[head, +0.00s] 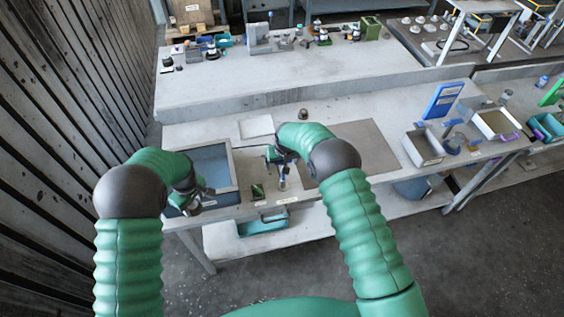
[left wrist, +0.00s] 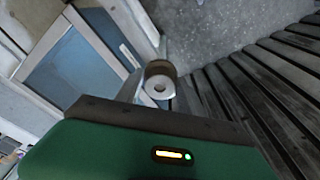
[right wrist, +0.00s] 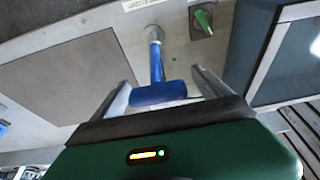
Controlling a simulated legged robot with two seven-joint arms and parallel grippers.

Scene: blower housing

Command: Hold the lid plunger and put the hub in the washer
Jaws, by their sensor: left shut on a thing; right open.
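The washer (head: 233,165) is a grey-framed basin with a blue interior at the bench's left end; it also shows in the left wrist view (left wrist: 38,73). My left gripper (head: 197,201) is by its front edge, shut on the hub (left wrist: 160,84), a short metal cylinder with a pale, holed end face. In that view the hub appears beside the washer's frame, not inside it. The lid plunger (right wrist: 157,72) is a blue T-shaped handle on a stem in the right wrist view. My right gripper (right wrist: 158,88) is open, with its fingers on either side of the crossbar, apparently apart from it.
A green switch (right wrist: 202,20) stands between plunger and washer. A grey mat (head: 362,147) lies to the right, with a pale bin (head: 424,151) beyond. A small dark round part (head: 304,114) sits at the back. A teal crate (head: 262,225) is on the lower shelf. A slatted wall bounds the left.

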